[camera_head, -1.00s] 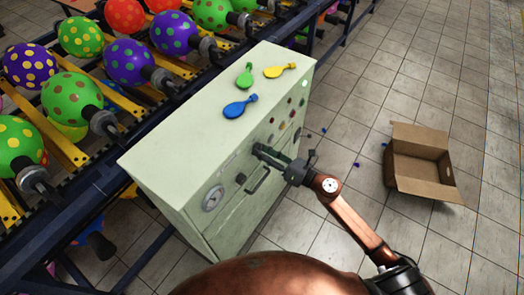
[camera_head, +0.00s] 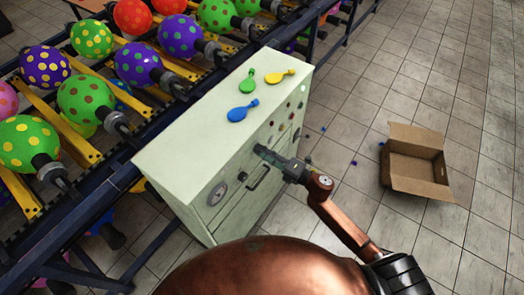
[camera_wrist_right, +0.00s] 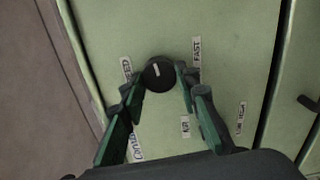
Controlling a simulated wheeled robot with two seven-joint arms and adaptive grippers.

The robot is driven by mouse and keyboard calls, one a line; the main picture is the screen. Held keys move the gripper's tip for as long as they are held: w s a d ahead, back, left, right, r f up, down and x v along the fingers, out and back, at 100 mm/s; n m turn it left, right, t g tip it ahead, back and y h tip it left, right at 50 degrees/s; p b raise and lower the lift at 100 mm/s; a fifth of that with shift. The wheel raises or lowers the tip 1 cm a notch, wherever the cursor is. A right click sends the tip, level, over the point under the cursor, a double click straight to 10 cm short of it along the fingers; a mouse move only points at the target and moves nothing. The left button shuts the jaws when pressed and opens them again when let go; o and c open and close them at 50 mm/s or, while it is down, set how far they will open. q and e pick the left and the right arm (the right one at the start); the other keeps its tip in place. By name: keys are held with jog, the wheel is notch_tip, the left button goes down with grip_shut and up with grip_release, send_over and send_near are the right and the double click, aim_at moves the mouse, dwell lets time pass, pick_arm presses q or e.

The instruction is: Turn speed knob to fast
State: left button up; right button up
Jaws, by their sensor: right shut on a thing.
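The speed knob (camera_wrist_right: 158,73) is a round black dial with a white line, on the pale green front of the machine (camera_head: 176,149). In the right wrist view, its white line points up and slightly left. The FAST label (camera_wrist_right: 197,50) is up and right of the knob. A partly covered label ending in EED (camera_wrist_right: 127,68) is on its left. My right gripper (camera_head: 259,150) is at the machine's front; in the right wrist view its fingers (camera_wrist_right: 161,80) are shut on the knob from both sides. In the head view the gripper hides the knob. My left gripper is out of view.
A conveyor (camera_head: 95,175) with dotted balloons runs along the left. An open cardboard box (camera_head: 415,170) is on the floor at right. The floor between is mostly clear.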

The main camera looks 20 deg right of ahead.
jog(key=shift+d+f+m+p, duration=0.1)
jog(key=shift+m+p, duration=3.5)
jog(key=shift+m, duration=1.5)
jog(key=shift+s+f, duration=0.1)
jog(key=o, duration=1.2)
jog(key=shift+r, duration=0.2)
jog(key=shift+c, duration=0.2)
jog(key=v, duration=1.2)
